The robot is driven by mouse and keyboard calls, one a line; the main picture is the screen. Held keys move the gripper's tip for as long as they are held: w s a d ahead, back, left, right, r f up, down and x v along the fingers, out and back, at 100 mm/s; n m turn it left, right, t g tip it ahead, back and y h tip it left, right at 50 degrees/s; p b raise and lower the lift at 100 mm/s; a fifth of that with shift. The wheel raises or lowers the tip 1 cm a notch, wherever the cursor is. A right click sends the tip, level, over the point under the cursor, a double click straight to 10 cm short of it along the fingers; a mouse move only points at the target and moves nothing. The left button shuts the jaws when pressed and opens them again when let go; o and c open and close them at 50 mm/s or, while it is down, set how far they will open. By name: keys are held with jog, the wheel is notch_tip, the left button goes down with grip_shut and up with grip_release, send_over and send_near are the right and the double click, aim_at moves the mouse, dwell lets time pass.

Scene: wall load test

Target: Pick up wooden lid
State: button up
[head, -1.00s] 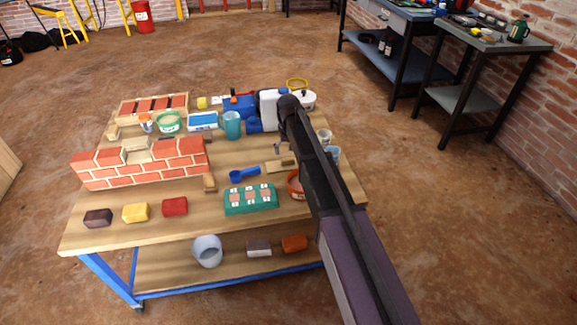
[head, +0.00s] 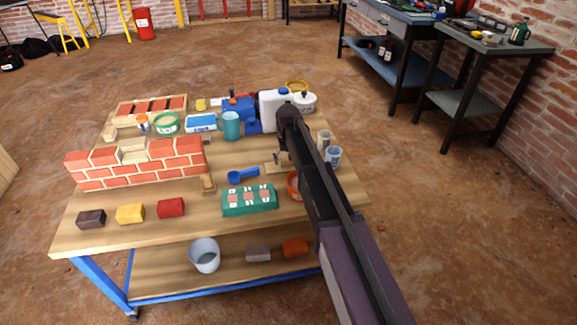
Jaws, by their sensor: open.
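A flat pale wooden piece (head: 271,168), which may be the wooden lid, lies on the workbench right of the blue scoop; my arm hides part of it. My gripper (head: 280,158) hangs at the end of my dark arm, over or right beside this piece. It is open, and no object shows in it. Whether it touches the piece cannot be told. Another pale wooden piece (head: 134,152) sits in the gap of the small brick wall.
The brick wall (head: 140,168) stands at the left of the workbench (head: 110,237). A blue scoop (head: 242,176), a green tray (head: 250,201) and an orange bowl (head: 293,187) lie near my arm. A white canister (head: 272,110) and cups stand close behind and right.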

jog(key=c, duration=1.1)
jog(key=shift+r, duration=0.15)
notch_tip(320, 180, up, 10)
jog(key=p, duration=1)
jog(key=shift+d, duration=0.1)
dwell(0.4)
